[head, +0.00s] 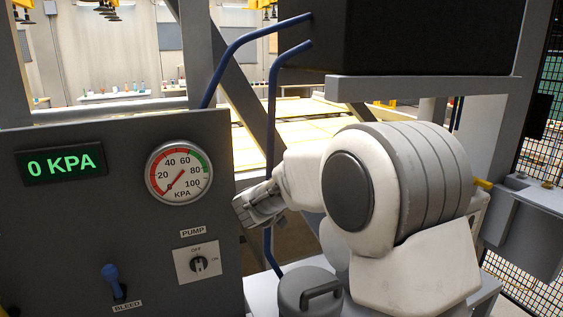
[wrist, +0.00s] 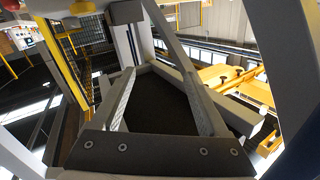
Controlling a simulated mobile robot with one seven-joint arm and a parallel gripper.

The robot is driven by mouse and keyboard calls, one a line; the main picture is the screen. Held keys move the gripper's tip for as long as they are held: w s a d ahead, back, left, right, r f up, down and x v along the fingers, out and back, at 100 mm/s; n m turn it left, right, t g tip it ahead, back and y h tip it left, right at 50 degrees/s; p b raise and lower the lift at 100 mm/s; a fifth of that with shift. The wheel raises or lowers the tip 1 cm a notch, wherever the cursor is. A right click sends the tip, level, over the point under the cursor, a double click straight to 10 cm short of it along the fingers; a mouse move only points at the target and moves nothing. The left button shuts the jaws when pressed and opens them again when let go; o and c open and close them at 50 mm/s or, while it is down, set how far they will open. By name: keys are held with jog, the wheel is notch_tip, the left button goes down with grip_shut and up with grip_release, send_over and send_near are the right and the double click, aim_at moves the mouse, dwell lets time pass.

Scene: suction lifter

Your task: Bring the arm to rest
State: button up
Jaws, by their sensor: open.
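My arm is bent in front of the panel's right edge in the head view. My gripper (head: 258,204) points left, close to that edge, with the gauge and pump switch further left. In the wrist view my gripper (wrist: 157,72) has its two fingers spread apart, with nothing held between them. A dark surface shows beyond the gap. In the head view the fingertips are small and partly overlapped by the wrist, so their exact clearance from the panel cannot be told.
The grey panel (head: 95,225) carries a green display (head: 62,162) reading 0 KPA, a gauge (head: 179,172) with its needle low, a pump knob (head: 199,264) and a blue bleed lever (head: 113,281). Blue pipes (head: 271,120) and a grey canister (head: 309,292) stand close to my arm.

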jog(key=s+a+r+n+t+y, duration=0.3)
jog(key=r+n+y, duration=0.2)
jog(key=r+y, duration=0.3)
jog(key=s+a+n+g+y+p, duration=0.1)
jog(key=s+a+n+g+y, duration=0.1)
jog(key=s+n+y, duration=0.4)
jog(key=s+d+f+g+h, duration=0.1)
jog(key=s+d+f+g, duration=0.2)
jog(key=s, duration=0.6)
jog(key=s+d+f+g+p, duration=0.1)
jog(key=s+d+f+g, duration=0.2)
jog(key=s, duration=0.7)
jog(key=s+d+f+g+h, duration=0.1)
jog(key=s+d+f+g, duration=0.2)
jog(key=s+f, duration=0.3)
jog(key=s, duration=0.4)
jog(key=shift+s+f+h, duration=0.15)
jog(key=shift+h, duration=0.15)
jog(key=shift+a, duration=0.1)
jog(key=c, duration=0.4)
jog(key=shift+a, duration=0.15)
jog(key=shift+c, duration=0.2)
